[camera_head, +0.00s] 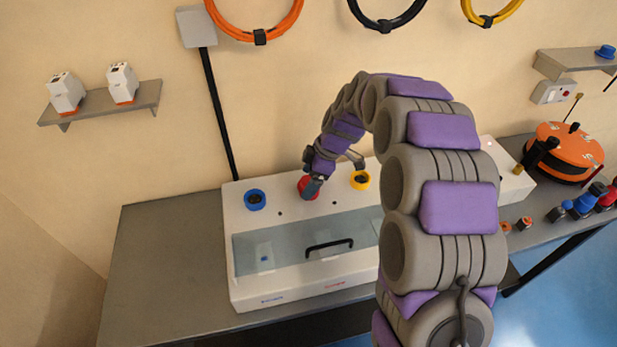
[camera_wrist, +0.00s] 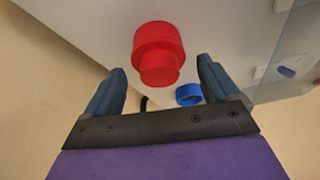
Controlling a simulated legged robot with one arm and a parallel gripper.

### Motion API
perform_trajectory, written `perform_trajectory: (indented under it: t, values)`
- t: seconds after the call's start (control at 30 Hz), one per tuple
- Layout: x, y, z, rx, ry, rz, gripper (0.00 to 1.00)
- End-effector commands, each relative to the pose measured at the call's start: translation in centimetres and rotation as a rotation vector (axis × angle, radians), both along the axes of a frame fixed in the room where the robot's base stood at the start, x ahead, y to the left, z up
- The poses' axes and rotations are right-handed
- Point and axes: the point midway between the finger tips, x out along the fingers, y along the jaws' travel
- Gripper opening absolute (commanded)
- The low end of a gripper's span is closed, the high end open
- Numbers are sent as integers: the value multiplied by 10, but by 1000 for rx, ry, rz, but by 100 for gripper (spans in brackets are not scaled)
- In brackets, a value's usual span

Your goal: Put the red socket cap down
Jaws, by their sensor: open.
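The red socket cap (camera_wrist: 158,52) shows in the wrist view as a wide red disc with a narrower round knob facing my gripper. It stands at the white machine's top face, and I cannot see where it ends and any red socket under it begins. My gripper (camera_wrist: 160,66) is open, with one dark finger on each side of the knob and gaps between. In the head view my gripper (camera_head: 313,186) is over the red cap (camera_head: 305,183) and hides part of it. The white machine (camera_head: 233,222) stands on the grey table.
A blue ring socket (camera_head: 255,200) lies to the left and a yellow one (camera_head: 360,180) to the right. A clear cover with a black handle (camera_head: 330,246) is at the machine's front. An orange round device (camera_head: 563,152) stands at the right. The table's left part (camera_head: 165,255) is clear.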

Motion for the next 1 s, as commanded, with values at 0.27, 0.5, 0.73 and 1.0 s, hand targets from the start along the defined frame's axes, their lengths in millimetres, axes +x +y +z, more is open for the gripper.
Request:
perform_trajectory:
  t: [0.27, 0.5, 0.73, 1.0]
  values:
    - [0, 1, 3, -1, 0, -1, 88]
    - [1, -9, 29, 1, -6, -2, 88]
    - [2, -27, 71, 2, -4, -3, 88]
    - [2, -42, 110, 0, -2, -1, 88]
